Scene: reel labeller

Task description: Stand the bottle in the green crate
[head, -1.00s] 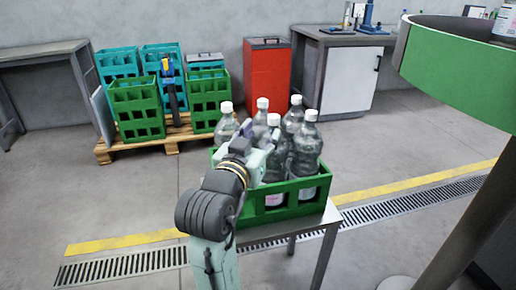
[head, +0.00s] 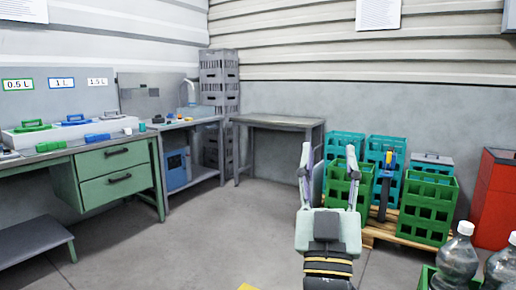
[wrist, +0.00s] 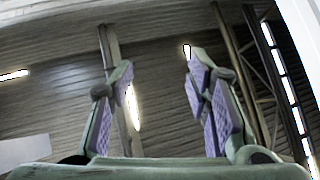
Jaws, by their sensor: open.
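The green crate (head: 426,281) shows only in part at the bottom right of the head view. Two clear bottles with white caps stand upright there, one bottle (head: 457,262) and another bottle (head: 501,268) at the edge; their lower parts are cut off. I cannot tell which is the task's bottle. My gripper (head: 328,168) is left of the crate, pointing up and away, open and empty. In the wrist view the open gripper (wrist: 160,78) has its purple pads apart, with only wall, ceiling and lights beyond.
More green crates (head: 425,205) and teal crates stand on a wooden pallet (head: 378,233) behind my gripper. A red cabinet (head: 497,205) is at right. A workbench with green drawers (head: 112,172) and an empty grey table (head: 277,122) line the left and back.

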